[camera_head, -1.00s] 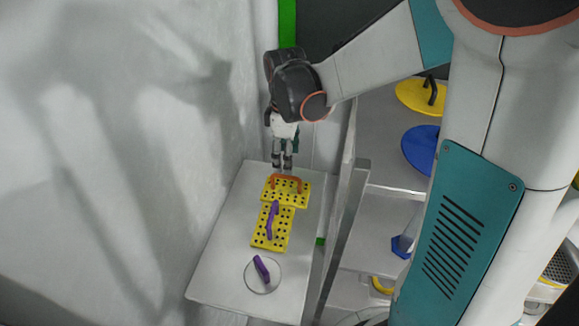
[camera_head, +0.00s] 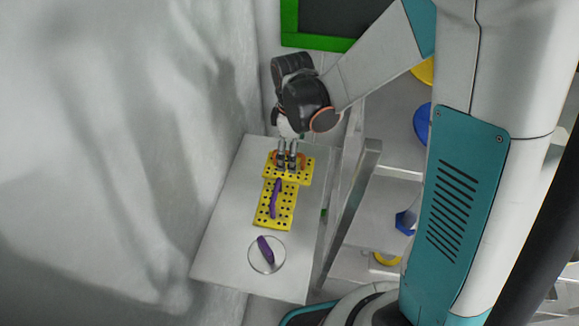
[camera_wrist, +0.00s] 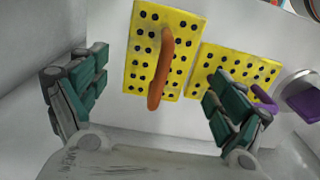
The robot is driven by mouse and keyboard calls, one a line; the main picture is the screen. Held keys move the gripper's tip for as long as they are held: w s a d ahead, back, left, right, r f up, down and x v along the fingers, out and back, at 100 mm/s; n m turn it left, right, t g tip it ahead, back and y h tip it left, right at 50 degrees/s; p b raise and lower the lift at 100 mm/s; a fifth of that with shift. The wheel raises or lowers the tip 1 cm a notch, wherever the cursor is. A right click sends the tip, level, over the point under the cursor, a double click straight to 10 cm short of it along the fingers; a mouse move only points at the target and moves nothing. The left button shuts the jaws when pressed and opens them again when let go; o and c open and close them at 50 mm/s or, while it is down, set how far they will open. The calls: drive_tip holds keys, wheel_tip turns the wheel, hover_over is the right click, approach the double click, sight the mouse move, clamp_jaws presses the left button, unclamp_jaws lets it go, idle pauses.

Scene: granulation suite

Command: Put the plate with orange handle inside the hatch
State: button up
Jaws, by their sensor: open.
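The plate with the orange handle is a yellow perforated plate (camera_head: 303,174) at the far end of a light table; it also shows in the wrist view (camera_wrist: 143,70). Its curved orange handle (camera_wrist: 162,68) stands up from it between my fingers in the wrist view. My gripper (camera_head: 287,157) is open right over this plate, its two fingers spread to either side of the handle (camera_wrist: 155,105) without gripping it. In the head view the fingers partly hide the handle. I cannot make out a hatch with certainty.
A second yellow perforated plate (camera_head: 284,212) with a purple handle (camera_head: 274,198) lies close in front. A clear round disc (camera_head: 254,262) with a purple handle is nearer the table's front edge (camera_head: 230,284). A wall borders the left; shelves with blue and yellow items stand right.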

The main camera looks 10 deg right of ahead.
drive_tip(key=f, duration=0.2)
drive_tip(key=f+b, duration=0.2)
drive_tip(key=f, duration=0.1)
drive_tip(key=shift+w+a+f, duration=0.15)
drive_tip(key=shift+a+f, duration=0.15)
drive_tip(key=shift+a, duration=0.05)
drive_tip(key=shift+s+r, duration=0.1)
drive_tip(key=shift+s, duration=0.1)
drive_tip(key=c, duration=1.6)
drive_tip(key=shift+c, duration=0.3)
drive_tip(key=shift+c, duration=0.6)
drive_tip(key=shift+r, duration=0.1)
drive_tip(key=shift+c, duration=0.2)
